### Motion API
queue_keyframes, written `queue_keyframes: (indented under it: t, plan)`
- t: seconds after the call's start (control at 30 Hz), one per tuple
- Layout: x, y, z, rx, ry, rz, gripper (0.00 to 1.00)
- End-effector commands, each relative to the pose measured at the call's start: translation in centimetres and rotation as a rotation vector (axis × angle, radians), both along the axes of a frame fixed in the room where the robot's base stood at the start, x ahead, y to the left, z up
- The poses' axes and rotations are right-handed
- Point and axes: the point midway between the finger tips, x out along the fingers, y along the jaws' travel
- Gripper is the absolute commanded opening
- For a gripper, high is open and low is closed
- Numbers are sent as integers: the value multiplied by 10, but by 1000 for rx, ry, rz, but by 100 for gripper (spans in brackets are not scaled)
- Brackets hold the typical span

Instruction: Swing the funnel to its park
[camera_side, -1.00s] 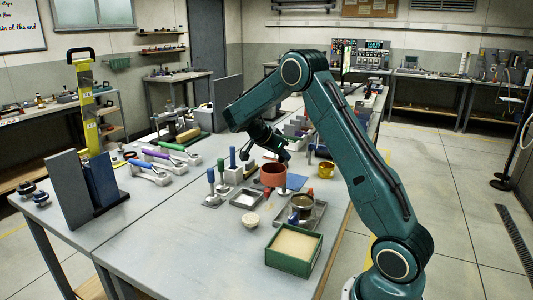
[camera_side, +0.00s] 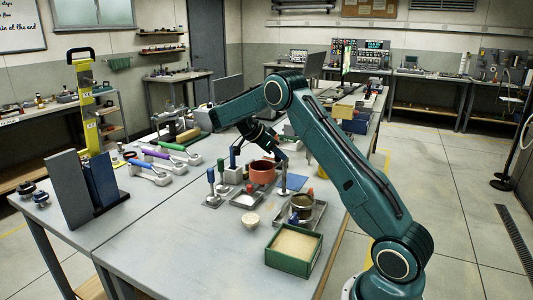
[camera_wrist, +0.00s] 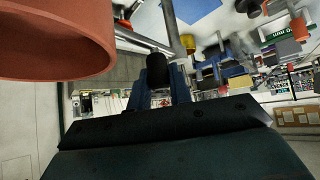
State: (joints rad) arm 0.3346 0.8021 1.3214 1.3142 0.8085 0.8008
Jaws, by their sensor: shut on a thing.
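The funnel (camera_side: 262,173) is a wide orange-red bowl above the middle of the bench in the side view. In the wrist view its rim and wall (camera_wrist: 55,40) fill the upper left, close to the camera. My gripper (camera_side: 279,154) is just behind and right of the bowl. In the wrist view my gripper (camera_wrist: 158,88) has its blue fingers around a black knob (camera_wrist: 157,68), which sits by a metal rod (camera_wrist: 171,25). The join between knob and bowl is hidden. I cannot make out a marked park.
A blue mat (camera_side: 296,182) lies right of the funnel. A metal tray (camera_side: 318,214) with a dark pot and a green sand box (camera_side: 293,246) are nearer.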

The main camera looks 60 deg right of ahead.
Motion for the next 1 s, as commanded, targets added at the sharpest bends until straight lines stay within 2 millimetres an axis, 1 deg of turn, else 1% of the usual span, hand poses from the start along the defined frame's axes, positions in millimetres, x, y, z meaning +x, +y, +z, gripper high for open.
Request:
queue_keyframes:
  t: [0.17,0.2,0.27,0.3,0.73,1.0]
  plan:
    - [0,0,1,-2,-2,1,0]
    - [0,0,1,-2,-2,1,28]
    - [0,0,1,-2,-2,1,40]
    - [0,0,1,-2,-2,1,42]
    - [-1,0,0,-1,1,8,42]
    - [-4,0,1,-1,1,59,42]
